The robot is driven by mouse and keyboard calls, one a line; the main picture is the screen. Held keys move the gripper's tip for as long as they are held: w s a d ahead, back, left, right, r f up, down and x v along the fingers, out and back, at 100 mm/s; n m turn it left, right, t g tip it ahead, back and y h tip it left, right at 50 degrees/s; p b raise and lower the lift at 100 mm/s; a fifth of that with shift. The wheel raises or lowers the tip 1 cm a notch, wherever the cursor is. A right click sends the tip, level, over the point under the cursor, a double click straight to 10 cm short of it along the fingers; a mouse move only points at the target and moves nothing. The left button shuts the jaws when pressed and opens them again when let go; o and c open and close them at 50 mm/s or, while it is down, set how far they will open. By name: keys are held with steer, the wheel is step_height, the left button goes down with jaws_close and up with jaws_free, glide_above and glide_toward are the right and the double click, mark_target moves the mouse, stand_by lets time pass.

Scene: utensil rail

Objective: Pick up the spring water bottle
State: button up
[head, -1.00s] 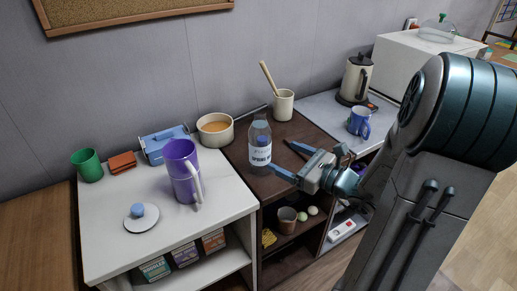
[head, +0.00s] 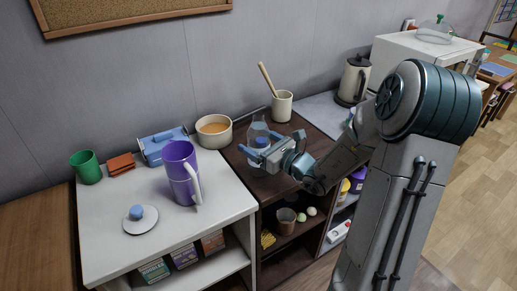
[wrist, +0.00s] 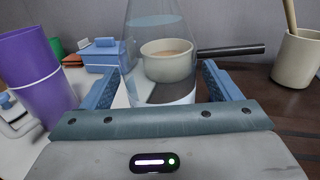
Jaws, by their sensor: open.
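The spring water bottle (head: 258,130) is clear with a white label and stands upright on the dark brown cabinet top. In the head view my gripper (head: 258,148) is in front of it and hides most of its lower part. In the wrist view the bottle (wrist: 155,50) rises between my two blue fingers, one on each side. The gripper is open, and the fingers appear apart from the bottle's sides. The bottle's base is hidden behind the gripper body.
A cream pan (head: 214,131) with orange contents stands left of the bottle, its dark handle reaching behind it. A purple pitcher (head: 181,170) is on the white cabinet (head: 110,240). A utensil crock (head: 282,106) stands behind right, and a kettle (head: 353,80) farther right.

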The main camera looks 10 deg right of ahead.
mark_target(255, 123)
steer(key=shift+x, duration=0.95)
steer(key=shift+r, duration=0.15)
steer(key=c, duration=1.4)
steer(key=shift+r, duration=0.75)
steer(key=r, duration=0.3)
steer(key=shift+w+d+r, duration=0.15)
steer(key=shift+w+d, duration=0.1)
steer(key=shift+w, duration=0.15)
steer(key=w+d+r, duration=0.2)
steer(key=w, duration=0.1)
steer(key=w+d+r, duration=0.2)
steer(key=w, duration=0.1)
steer(key=w+d+r, duration=0.1)
steer(key=w+r, duration=0.1)
steer(key=w, duration=0.1)
steer(key=shift+d+r+p, duration=0.1)
steer(key=shift+d+p, duration=0.25)
steer(key=shift+d, duration=0.05)
